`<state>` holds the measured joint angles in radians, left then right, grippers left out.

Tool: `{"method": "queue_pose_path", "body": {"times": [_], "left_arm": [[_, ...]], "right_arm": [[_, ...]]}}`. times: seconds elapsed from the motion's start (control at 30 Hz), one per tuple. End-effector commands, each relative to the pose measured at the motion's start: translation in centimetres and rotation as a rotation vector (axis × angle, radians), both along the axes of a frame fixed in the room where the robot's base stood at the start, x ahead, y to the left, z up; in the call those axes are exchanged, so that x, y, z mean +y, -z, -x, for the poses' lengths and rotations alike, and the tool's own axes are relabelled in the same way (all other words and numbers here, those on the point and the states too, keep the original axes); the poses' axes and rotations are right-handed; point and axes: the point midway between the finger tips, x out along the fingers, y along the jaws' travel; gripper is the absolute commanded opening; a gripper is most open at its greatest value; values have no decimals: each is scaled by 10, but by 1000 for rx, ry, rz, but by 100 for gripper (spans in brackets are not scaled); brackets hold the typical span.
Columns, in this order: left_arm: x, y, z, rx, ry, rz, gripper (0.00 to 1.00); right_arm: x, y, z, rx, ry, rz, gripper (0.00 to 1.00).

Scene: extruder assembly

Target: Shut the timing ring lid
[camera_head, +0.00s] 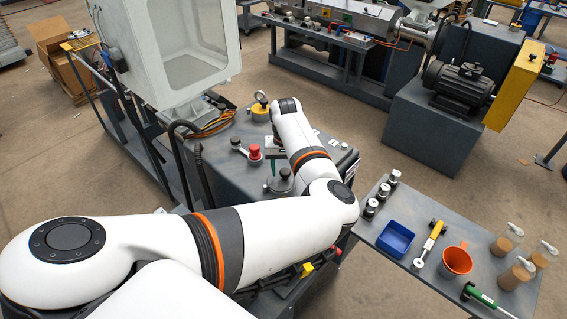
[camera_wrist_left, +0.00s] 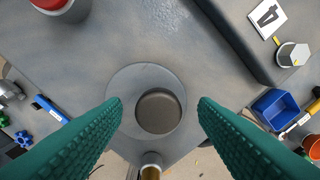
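A round grey lid with a raised round knob, which I take to be the timing ring lid (camera_head: 281,184), lies on the grey machine top, near its front edge. In the left wrist view the flat disc (camera_wrist_left: 122,92) and its dark knob (camera_wrist_left: 158,111) show from above. My left gripper (camera_wrist_left: 158,118) is open, its green fingers on either side of the knob with gaps. In the head view its white wrist hides most of the gripper. I cannot tell its exact height above the lid. My right gripper is not in view.
A red-capped part (camera_head: 255,152) and a yellow gauge-like part (camera_head: 260,107) stand on the machine top. To the right, a grey side table (camera_head: 385,262) holds a blue bin (camera_head: 395,239), an orange cup (camera_head: 456,260), several bottles and tools. A large white housing (camera_head: 150,50) rises behind left.

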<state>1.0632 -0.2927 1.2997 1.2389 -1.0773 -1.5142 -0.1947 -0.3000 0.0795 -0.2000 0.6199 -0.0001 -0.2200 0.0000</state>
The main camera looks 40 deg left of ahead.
Motion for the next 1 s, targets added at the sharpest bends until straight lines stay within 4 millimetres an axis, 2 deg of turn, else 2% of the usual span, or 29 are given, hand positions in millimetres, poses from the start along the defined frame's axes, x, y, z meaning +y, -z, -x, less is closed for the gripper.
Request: {"method": "queue_pose_path", "body": {"times": [0.33,1.0], "left_arm": [[1,-5,0,-1,-1,-2,55],[1,-68,0,-1,-1,-2,55]], "right_arm": [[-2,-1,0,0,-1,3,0],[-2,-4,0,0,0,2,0]]}}
